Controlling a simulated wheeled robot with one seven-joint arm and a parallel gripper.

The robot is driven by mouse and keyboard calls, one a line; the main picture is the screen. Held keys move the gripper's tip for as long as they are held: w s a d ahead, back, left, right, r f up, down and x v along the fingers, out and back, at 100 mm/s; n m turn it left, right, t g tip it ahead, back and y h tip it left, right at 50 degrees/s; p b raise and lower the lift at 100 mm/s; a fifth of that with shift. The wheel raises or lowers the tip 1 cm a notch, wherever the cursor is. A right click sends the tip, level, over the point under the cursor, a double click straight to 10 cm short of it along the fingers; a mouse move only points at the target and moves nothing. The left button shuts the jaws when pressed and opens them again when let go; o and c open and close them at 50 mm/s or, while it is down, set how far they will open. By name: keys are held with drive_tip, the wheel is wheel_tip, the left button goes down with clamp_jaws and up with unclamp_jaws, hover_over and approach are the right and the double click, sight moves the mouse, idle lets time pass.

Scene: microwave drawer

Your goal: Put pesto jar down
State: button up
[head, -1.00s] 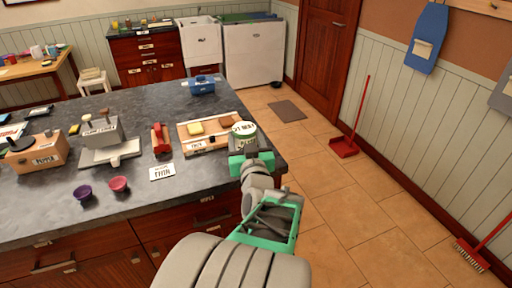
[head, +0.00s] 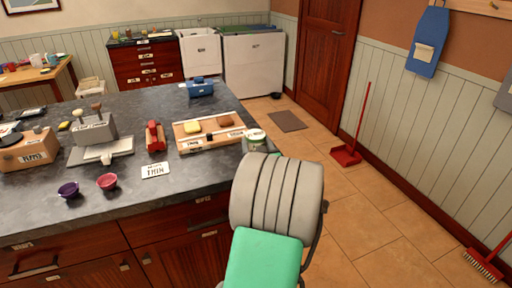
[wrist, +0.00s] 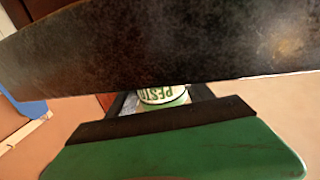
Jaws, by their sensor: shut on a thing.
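The pesto jar (head: 256,143), with a pale lid and green contents, is at the right edge of the dark stone counter (head: 205,185), just right of the wooden box. My gripper (head: 275,153) is shut on it, mostly hidden behind my own grey and green arm. In the wrist view the jar's PESTO label (wrist: 163,95) shows between a dark speckled slab above and my gripper's black and green part (wrist: 165,122) below. Most of the jar is hidden there. I cannot tell whether the jar touches the counter.
The wooden box (head: 190,146) holds a yellow and a brown block. A THIN card (head: 155,170), a red tool (head: 155,136), a grey press (head: 97,130), two small bowls (head: 107,181) and a blue object (head: 201,89) stand on the counter.

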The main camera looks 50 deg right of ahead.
drive_tip(key=shift+f+b, duration=0.1)
drive_tip(key=shift+b, duration=0.2)
drive_tip(key=o, duration=1.6)
drive_tip(key=shift+c, duration=0.2)
drive_tip(key=shift+r+p, duration=0.3)
drive_tip(key=shift+p, duration=0.05)
drive_tip(key=b+v, duration=0.2)
drive_tip(key=v, duration=1)
drive_tip(key=shift+b, duration=0.4)
drive_tip(key=shift+f, duration=0.1)
